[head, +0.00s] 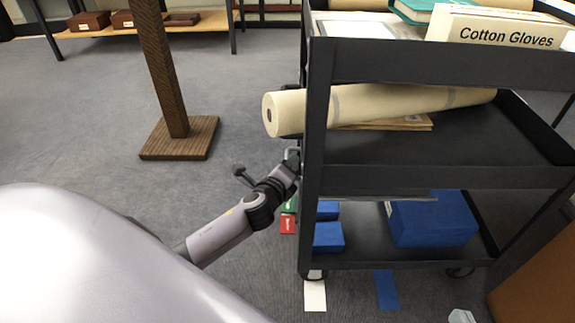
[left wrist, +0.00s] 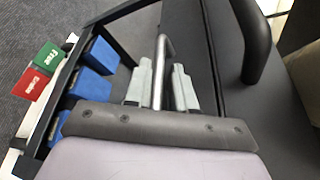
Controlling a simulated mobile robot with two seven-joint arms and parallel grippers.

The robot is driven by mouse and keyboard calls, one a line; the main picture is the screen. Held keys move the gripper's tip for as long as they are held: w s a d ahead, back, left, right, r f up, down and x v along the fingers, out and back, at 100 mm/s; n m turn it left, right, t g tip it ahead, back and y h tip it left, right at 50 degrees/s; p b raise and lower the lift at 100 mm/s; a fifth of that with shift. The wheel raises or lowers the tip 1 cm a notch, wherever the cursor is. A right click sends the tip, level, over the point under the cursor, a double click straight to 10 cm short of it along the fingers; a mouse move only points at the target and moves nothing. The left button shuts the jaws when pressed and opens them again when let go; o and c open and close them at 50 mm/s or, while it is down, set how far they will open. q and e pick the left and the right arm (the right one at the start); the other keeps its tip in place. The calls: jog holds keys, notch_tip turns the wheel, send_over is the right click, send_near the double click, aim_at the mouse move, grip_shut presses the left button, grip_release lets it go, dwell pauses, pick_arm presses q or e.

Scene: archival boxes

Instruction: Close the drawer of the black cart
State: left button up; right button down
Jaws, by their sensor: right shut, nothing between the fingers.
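The black cart (head: 420,177) stands at the right of the head view. A grey slab (head: 385,194) under its middle shelf may be part of the drawer; how far the drawer is out is not clear. In the left wrist view a metal bar handle (left wrist: 160,75) stands off a dark panel (left wrist: 225,75). My left gripper (head: 292,157) is at the cart's left side, its two fingers (left wrist: 160,88) on either side of the bar. Whether they touch it is not clear. My right gripper (head: 462,316) shows only its tip at the bottom edge, shut and empty.
A beige roll (head: 380,103) on the middle shelf sticks out past the cart's left side. Blue boxes (head: 432,222) sit on the bottom shelf. A wooden post (head: 165,75) stands on the left. A brown box (head: 540,270) is at the lower right. The floor between post and cart is clear.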

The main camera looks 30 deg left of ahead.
pick_arm(q)
jog(key=shift+s+d+r+p, duration=0.2)
jog(key=shift+s+p, duration=0.1)
jog(key=shift+s, duration=0.25)
jog(key=p+v, duration=0.2)
jog(key=v, duration=0.4)
pick_arm(e)
jog(key=shift+w+a+r+m+g+y, duration=0.15)
jog(key=shift+a+m+g+y, duration=0.25)
jog(key=shift+a, duration=0.45)
pick_arm(q)
jog(key=shift+f, duration=0.1)
